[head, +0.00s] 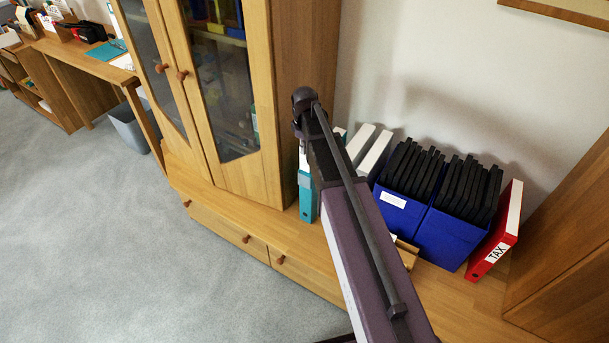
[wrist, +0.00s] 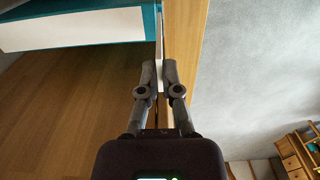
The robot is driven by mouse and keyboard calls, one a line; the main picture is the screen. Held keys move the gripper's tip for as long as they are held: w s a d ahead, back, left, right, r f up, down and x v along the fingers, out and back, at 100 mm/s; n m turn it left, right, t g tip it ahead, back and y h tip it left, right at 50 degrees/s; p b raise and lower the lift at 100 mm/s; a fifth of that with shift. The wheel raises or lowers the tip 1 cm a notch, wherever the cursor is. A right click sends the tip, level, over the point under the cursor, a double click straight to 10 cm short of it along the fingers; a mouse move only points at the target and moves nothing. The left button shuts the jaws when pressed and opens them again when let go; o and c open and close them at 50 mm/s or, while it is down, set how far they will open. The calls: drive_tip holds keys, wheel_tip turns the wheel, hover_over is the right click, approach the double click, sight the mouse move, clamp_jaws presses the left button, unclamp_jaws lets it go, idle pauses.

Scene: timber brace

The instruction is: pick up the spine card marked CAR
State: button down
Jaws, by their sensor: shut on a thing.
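My gripper (wrist: 159,75) is closed in the wrist view, its two fingertips pinching a thin pale card (wrist: 160,32). The card is seen nearly edge-on, and no lettering on it can be read, so the CAR mark does not show. A teal binder (wrist: 72,12) with a white face lies close to the left of the card in the wrist view. In the head view my arm covers the fingertips and the card. A teal binder (head: 307,205) stands there beside the cabinet, partly hidden behind my arm.
White binders (head: 375,153) lean beside blue boxes (head: 403,215) of black folders. A red binder marked TAX (head: 496,245) leans at their right. The glass-doored cabinet (head: 270,130) rises close to the left of my arm. Carpet (head: 110,240) is clear at the left.

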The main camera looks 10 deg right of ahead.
drive_tip(key=shift+r+p, duration=1.15)
drive_tip(key=shift+r, duration=0.1)
